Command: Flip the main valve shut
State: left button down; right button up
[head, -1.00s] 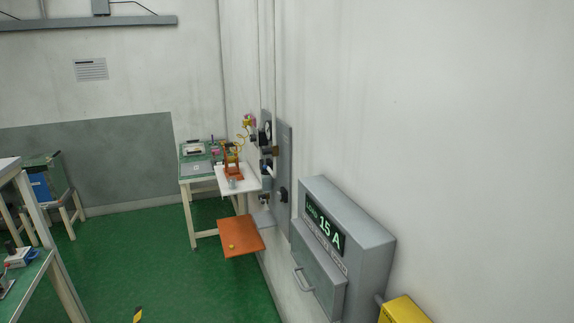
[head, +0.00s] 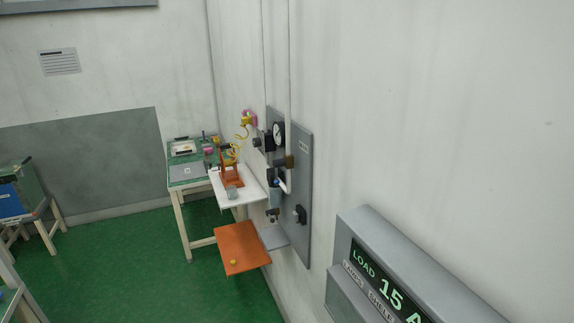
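A grey panel (head: 304,150) is mounted on the right wall in the head view, seen at a steep angle. It carries a round dial gauge (head: 279,133), a small brown block (head: 289,161), a bluish cylinder (head: 275,197) and a black knob (head: 300,214). Two thin vertical pipes (head: 289,60) run down the wall to it. I cannot tell which fitting is the main valve or how its handle stands; the parts are small and partly overlap. Neither of my grippers is in view.
A white shelf (head: 246,194) and a lower orange shelf (head: 236,253) stand out before the panel. A green-topped table (head: 178,181) is in the corner. A grey box with a "LOAD 15 A" display (head: 380,280) juts from the wall at lower right. The green floor (head: 130,270) is open.

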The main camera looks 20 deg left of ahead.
aim_at(276, 174)
jog(key=i+j, duration=0.2)
jog(key=j, duration=0.15)
jog(key=i+j, duration=0.15)
jog(key=j, duration=0.15)
jog(key=i+j, duration=0.2)
jog(key=j, duration=0.15)
jog(key=i+j+z, duration=0.1)
jog(key=j, duration=0.25)
jog(key=i+j, duration=0.2)
jog(key=j, duration=0.15)
jog(key=i+j, duration=0.2)
jog(key=j, duration=0.15)
jog(key=i+j, duration=0.15)
jog(key=j, duration=0.2)
jog(key=l+z, duration=0.05)
